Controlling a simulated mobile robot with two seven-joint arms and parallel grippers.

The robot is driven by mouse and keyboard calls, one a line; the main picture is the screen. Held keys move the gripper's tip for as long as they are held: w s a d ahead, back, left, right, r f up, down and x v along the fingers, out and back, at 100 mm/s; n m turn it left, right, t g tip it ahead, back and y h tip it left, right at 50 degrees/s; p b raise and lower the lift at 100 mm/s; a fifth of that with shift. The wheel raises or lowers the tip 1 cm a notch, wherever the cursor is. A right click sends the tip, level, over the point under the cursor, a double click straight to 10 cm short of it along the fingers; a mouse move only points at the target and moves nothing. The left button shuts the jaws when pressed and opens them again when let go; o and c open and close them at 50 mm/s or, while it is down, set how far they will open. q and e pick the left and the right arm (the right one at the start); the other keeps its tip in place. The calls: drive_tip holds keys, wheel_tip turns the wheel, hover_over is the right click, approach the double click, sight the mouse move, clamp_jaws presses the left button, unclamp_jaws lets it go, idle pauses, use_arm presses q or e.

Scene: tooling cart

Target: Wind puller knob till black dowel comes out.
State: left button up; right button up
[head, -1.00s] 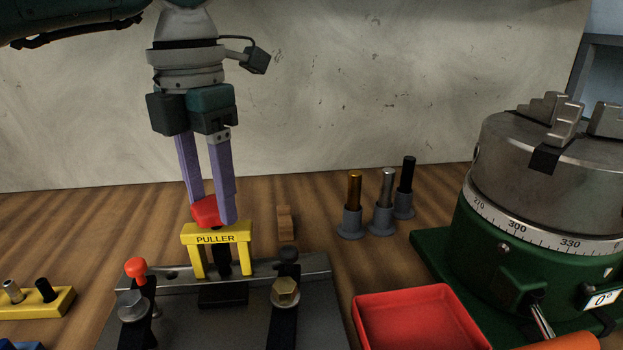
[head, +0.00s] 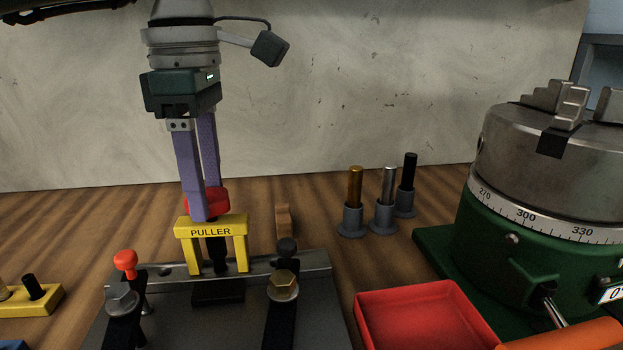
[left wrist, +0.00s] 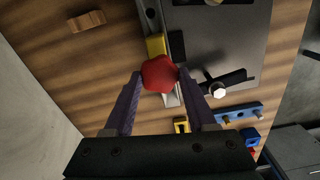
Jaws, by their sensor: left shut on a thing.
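The yellow puller (head: 211,228) stands upright over a black block (head: 218,291) on the grey fixture plate. Its red knob (head: 217,199) sits on top, and it also shows in the left wrist view (left wrist: 160,74). My left gripper (head: 204,207) points down from above and is shut on the red knob, one finger on each side. Under the puller's bridge a black shaft (head: 217,254) shows between the yellow legs. I cannot tell whether this is the dowel or the puller's screw. My right gripper is not in view.
Clamps with a hex bolt (head: 283,285) and a red-topped pin (head: 126,262) flank the puller. Gold, silver and black pins (head: 409,172) stand in grey holders behind. A red tray (head: 425,318) and a green rotary chuck (head: 545,190) are at right.

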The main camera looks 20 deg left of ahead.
sight(209, 195)
use_arm(q)
drive_tip(key=shift+m+b, duration=0.35)
drive_tip(key=shift+m, duration=1.55)
drive_tip(key=o, duration=1.4)
wheel_tip(209, 195, up, 10)
drive_tip(key=shift+r, duration=0.1)
drive_tip(key=shift+d, duration=0.1)
